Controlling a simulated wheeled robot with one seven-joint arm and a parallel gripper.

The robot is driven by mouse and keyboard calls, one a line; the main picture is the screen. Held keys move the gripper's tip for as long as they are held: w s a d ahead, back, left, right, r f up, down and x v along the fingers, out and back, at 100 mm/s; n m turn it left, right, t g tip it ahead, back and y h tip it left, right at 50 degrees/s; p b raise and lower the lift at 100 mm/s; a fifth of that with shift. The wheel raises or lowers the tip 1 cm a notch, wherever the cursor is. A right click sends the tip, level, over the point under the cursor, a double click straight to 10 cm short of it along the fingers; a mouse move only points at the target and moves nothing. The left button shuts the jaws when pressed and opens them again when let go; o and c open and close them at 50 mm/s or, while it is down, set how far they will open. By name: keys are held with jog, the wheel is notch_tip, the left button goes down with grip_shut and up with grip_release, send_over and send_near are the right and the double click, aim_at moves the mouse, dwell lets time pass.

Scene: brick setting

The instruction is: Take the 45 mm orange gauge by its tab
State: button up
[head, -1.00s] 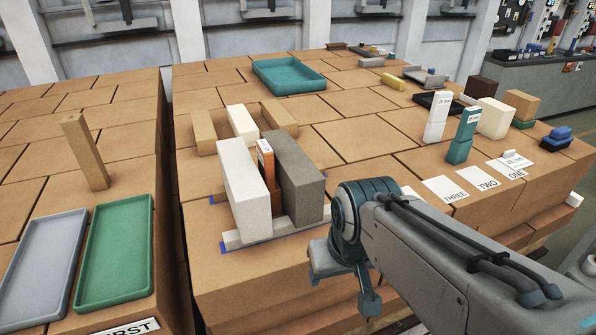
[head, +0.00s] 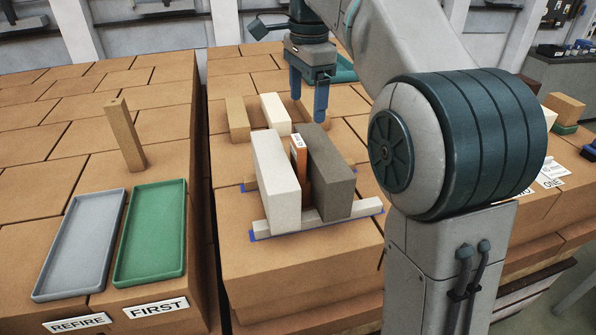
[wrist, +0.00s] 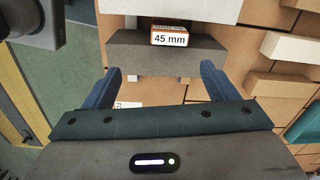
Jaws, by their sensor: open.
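The orange gauge (head: 299,160) stands upright in the narrow gap between a white block (head: 276,181) and a grey block (head: 328,172). Its white label reads 45 mm in the wrist view (wrist: 170,38); its lower part is hidden by the blocks. My gripper (head: 307,107) is open and empty, fingers pointing down, higher than the blocks in the head view. In the wrist view my gripper (wrist: 161,70) has the grey block (wrist: 125,58) between and just beyond its fingertips, with the gauge past that block. I cannot make out the tab clearly.
Low blocks, tan (head: 238,119) and cream (head: 275,113), stand behind. Grey (head: 80,245) and green (head: 150,232) trays and an upright tan block (head: 125,135) are on the left stack, across a gap.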

aim_at(298, 140)
jog(key=shift+m, duration=0.9)
jog(key=f, duration=0.2)
jog(key=w+a+f, duration=0.1)
jog(key=f, duration=0.4)
jog(key=shift+w+a+f+b, duration=0.1)
jog(key=shift+w+a+b, duration=0.25)
jog(key=shift+s+f+p, duration=0.1)
jog(key=shift+f+p, duration=0.25)
jog(key=shift+f, duration=2.25)
jog(key=shift+d, duration=0.1)
jog(key=c, duration=1.6)
